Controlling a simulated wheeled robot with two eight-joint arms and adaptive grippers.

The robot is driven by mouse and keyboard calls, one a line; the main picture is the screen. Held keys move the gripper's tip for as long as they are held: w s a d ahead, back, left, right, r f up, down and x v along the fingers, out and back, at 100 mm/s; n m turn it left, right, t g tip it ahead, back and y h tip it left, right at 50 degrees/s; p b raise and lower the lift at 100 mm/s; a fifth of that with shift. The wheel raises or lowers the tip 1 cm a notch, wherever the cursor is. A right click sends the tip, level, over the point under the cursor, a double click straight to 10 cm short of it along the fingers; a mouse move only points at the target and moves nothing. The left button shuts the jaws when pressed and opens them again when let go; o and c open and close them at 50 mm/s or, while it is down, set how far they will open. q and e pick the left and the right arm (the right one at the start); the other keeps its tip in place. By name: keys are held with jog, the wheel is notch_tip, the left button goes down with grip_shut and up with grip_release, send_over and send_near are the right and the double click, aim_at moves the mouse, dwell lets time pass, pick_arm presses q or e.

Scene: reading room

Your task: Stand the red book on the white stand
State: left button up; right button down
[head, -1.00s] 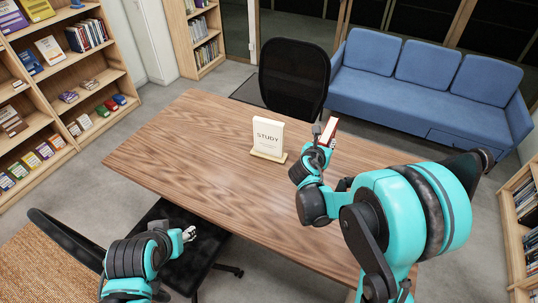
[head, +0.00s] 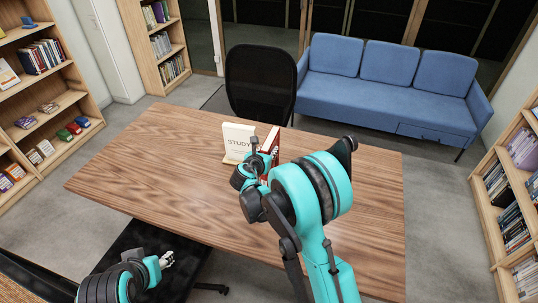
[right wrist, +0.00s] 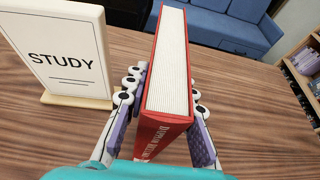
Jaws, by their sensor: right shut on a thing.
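The red book (head: 275,143) is upright in my right gripper (head: 261,160), just right of the white stand. In the right wrist view the red book (right wrist: 162,130) shows its white page edges and red spine, with the right gripper's fingers (right wrist: 166,100) shut on both sides of it. The white stand (head: 238,139) is a panel reading STUDY on a cream base, on the table. The stand also shows in the right wrist view (right wrist: 62,50), apart from the book. I cannot tell if the book touches the table. My left gripper (head: 167,259) is low, near the table's front-left side; its jaws are too small to judge.
The wooden table (head: 170,165) is otherwise clear. A black office chair (head: 260,80) stands behind it and a dark seat (head: 135,245) in front. A blue sofa (head: 390,95) is at the back. Bookshelves stand on the left (head: 75,100) and right (head: 505,180).

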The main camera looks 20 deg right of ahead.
jog(key=shift+f, duration=0.4)
jog(key=shift+f, duration=0.2)
jog(key=c, duration=1.3)
grip_release()
jog(key=shift+o, duration=0.2)
jog(key=shift+r, duration=0.1)
